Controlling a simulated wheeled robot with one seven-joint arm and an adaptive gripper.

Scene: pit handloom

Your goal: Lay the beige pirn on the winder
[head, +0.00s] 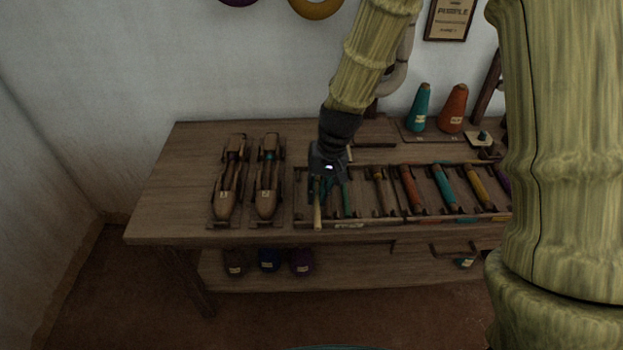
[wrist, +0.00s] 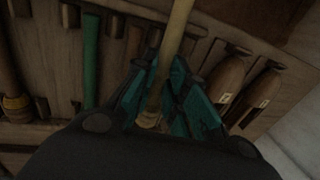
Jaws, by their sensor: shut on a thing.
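The beige pirn (head: 318,207) is a slim pale stick at the left end of the pirn rack (head: 350,225). My gripper (head: 320,184) is over it from above, its fingers closed around it. In the wrist view the pirn (wrist: 178,28) runs between the teal fingers of my gripper (wrist: 163,85), which are shut on it. I cannot tell whether the pirn still touches the rack. I cannot make out the winder for certain; a small device with a pale base (head: 480,139) stands at the back right, partly cut off by my arm.
Two wooden shuttles (head: 228,190) lie left of the rack. A green pirn (head: 347,200) is close beside my gripper; red, teal and yellow pirns follow to the right. Teal (head: 419,108) and orange (head: 452,110) cones stand at the back. The table's left end is bare.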

